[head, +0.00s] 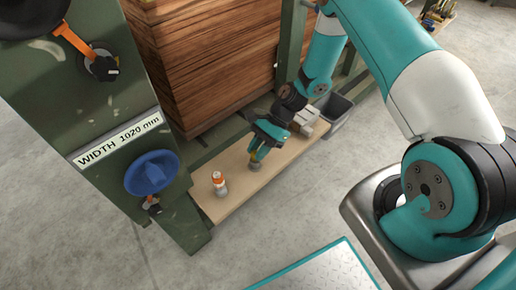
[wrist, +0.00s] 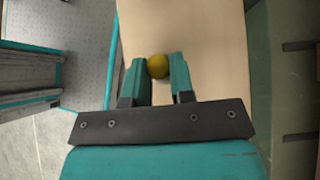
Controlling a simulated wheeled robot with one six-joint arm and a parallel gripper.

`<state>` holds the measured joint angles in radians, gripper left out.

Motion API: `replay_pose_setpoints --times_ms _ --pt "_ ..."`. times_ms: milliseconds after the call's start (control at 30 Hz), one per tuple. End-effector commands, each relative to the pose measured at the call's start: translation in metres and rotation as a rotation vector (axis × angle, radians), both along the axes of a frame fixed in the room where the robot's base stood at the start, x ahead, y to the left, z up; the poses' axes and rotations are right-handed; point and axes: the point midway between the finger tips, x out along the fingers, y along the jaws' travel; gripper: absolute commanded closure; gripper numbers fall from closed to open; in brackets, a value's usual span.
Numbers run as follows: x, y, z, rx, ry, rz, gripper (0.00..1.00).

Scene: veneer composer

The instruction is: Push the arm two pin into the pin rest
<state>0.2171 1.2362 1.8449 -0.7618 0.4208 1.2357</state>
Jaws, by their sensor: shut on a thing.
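My gripper (head: 259,149) points down over the wooden shelf (head: 285,163) in the head view. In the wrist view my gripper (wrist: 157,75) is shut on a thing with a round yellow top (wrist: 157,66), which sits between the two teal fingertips. I take this for the arm two pin, though no label shows. In the head view a bit of yellow (head: 254,157) shows below the fingers, above a small grey base (head: 254,167) on the shelf, perhaps the pin rest. I cannot tell how deep the pin sits in it.
An orange and white piece (head: 218,179) stands on the shelf to the left. Pale blocks (head: 304,120) and a grey bin (head: 336,110) are on the right. A green post with a blue handwheel (head: 152,174) stands left; stacked wood (head: 205,60) is behind.

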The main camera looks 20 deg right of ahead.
Motion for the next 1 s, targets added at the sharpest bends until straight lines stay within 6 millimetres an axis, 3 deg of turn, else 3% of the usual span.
replay_pose_setpoints --times_ms 867,900,1000 --pt "0.0001 0.0000 -0.0033 0.000 0.000 0.000 1.00" --pt "0.0001 0.0000 -0.0033 0.000 0.000 0.000 0.73" --pt "0.0001 0.0000 -0.0033 0.000 0.000 0.000 0.50"
